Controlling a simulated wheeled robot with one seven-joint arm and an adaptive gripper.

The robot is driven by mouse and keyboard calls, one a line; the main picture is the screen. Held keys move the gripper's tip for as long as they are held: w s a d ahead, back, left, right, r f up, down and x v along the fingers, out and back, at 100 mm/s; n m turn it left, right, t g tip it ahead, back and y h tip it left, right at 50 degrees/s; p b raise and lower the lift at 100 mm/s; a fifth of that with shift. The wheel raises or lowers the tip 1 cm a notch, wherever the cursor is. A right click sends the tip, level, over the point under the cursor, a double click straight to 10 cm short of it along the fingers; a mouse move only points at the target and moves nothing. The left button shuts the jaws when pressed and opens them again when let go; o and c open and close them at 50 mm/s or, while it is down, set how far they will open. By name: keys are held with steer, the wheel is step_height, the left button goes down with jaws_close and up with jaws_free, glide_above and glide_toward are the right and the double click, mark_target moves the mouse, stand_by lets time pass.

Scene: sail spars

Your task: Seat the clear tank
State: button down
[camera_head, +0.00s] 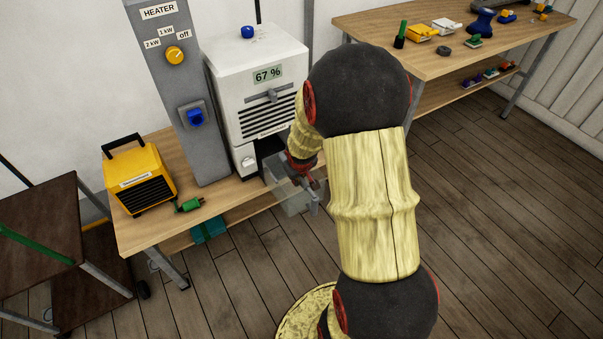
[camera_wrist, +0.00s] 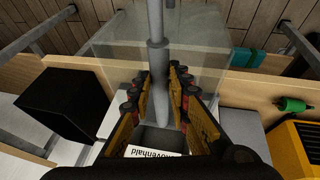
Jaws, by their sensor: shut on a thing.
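The clear tank (camera_head: 292,196) is a see-through box in front of the bench, below and outside the white dehumidifier (camera_head: 262,95). It also shows in the wrist view as a pale transparent box (camera_wrist: 115,45) beyond my fingers. My gripper (camera_head: 306,180) is shut on the tank's grey bar-like handle (camera_wrist: 156,55), which runs between the fingers (camera_wrist: 160,85). A dark opening (camera_head: 268,148) shows low on the dehumidifier's front, partly hidden by my arm. The tank is apart from it as far as I can see. My arm hides part of the tank.
A yellow heater (camera_head: 139,180) and a green plug (camera_head: 188,205) are on the bench (camera_head: 150,232) to the left. A grey control post (camera_head: 170,90) stands beside the dehumidifier. A teal box (camera_head: 208,228) sits below. A second table (camera_head: 440,60) holds several small things. The floor in front is open.

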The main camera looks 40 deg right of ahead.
steer(key=shift+s+d+r, duration=0.1)
steer(key=shift+d+r, duration=0.05)
steer(key=shift+d, duration=0.6)
steer(key=shift+w+d+f+b, duration=0.15)
steer(key=shift+w+d+b, duration=0.05)
steer(key=shift+w, duration=0.55)
steer(key=shift+w+d+f+b, duration=0.15)
steer(key=shift+w+f+b, duration=0.1)
steer(key=shift+w, duration=0.55)
steer(key=shift+w+d+f+b, duration=0.1)
steer(key=shift+w+d+b, duration=0.1)
steer(key=shift+w, duration=0.8)
steer(key=shift+w+d, duration=0.25)
steer(key=shift+w, duration=0.65)
steer(key=shift+w+d, duration=0.2)
steer(key=shift+w, duration=0.8)
